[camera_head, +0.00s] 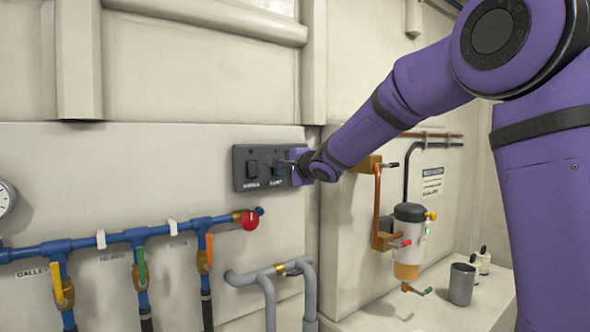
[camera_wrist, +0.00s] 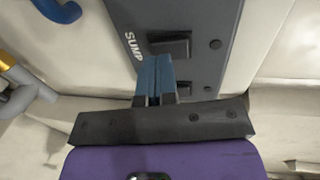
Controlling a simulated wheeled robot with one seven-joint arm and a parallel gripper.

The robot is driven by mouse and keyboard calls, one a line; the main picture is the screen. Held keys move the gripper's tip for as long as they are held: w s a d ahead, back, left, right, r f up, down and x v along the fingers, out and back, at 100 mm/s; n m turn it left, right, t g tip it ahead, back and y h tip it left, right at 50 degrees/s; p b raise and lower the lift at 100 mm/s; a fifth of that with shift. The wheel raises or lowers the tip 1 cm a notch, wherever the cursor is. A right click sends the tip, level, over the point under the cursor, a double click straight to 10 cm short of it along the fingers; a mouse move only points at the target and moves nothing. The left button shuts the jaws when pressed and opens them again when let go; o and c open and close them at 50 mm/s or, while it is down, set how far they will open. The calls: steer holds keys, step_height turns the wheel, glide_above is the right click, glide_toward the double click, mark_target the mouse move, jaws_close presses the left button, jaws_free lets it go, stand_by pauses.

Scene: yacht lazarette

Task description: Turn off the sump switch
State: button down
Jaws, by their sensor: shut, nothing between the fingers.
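A dark switch panel (camera_head: 241,170) is fixed to the pale wall, with two black rocker switches side by side. The sump switch (camera_head: 275,169) is the right one, with a white label under it. In the wrist view the sump switch (camera_wrist: 172,47) is a black rocker beside the "SUMP" lettering. My gripper (camera_head: 288,162) reaches the panel from the right. Its fingers (camera_wrist: 154,62) are shut and empty, with tips at the near edge of the sump switch. I cannot tell whether they touch it. The rocker's on or off position is unclear.
The left rocker switch (camera_head: 251,168) sits close by on the same panel. Below are blue pipes (camera_head: 118,236) with coloured valve handles and a red knob (camera_head: 250,220).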

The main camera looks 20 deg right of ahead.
steer(key=shift+x, duration=0.75)
